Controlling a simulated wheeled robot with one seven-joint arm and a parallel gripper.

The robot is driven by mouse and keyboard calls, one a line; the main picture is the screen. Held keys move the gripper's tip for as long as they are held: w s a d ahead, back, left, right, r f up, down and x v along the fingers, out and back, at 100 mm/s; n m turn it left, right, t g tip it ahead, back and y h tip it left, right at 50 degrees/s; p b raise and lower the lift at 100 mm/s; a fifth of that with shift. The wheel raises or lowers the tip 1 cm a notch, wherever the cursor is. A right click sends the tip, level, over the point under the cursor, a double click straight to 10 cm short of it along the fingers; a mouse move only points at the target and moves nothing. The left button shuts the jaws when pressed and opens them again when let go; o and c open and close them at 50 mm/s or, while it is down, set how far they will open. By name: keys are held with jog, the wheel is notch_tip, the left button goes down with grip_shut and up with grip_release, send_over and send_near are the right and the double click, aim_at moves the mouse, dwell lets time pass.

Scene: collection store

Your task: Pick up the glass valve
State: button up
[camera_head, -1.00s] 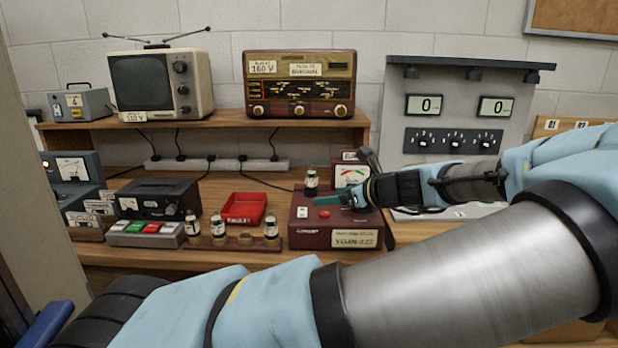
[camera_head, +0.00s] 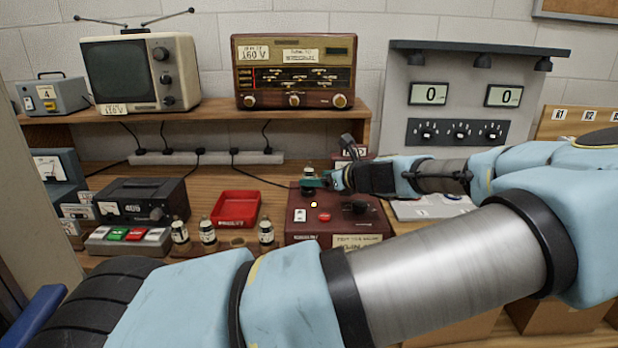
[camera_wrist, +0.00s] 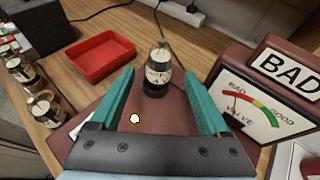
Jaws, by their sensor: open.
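A glass valve (camera_wrist: 157,68) with a pale label and dark base stands upright on the maroon tester (camera_head: 325,229). In the wrist view it is between the tips of my gripper's (camera_wrist: 159,76) two teal fingers, with space on both sides. My gripper is open. In the head view my gripper (camera_head: 318,183) is at the tester's back left and partly hides the valve (camera_head: 309,170). More valves (camera_head: 208,231) stand in a wooden rack left of the tester; they also show in the wrist view (camera_wrist: 42,109).
A red tray (camera_head: 235,210) lies left of the tester. Close to my gripper's right is the valve meter (camera_wrist: 245,106) under a BAD sign (camera_wrist: 288,71). A pale lamp (camera_head: 313,204) shows on the tester. Cables and a socket strip (camera_head: 205,158) run behind.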

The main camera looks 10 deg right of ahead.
jog(key=p+x, duration=0.1)
jog(key=x, duration=0.2)
jog(key=shift+w+a, duration=0.3)
jog(key=shift+w, duration=0.05)
jog(key=shift+w+a+f+p, duration=0.15)
jog(key=shift+w+f+p, duration=0.05)
jog(key=shift+w+p, duration=0.1)
grip_shut()
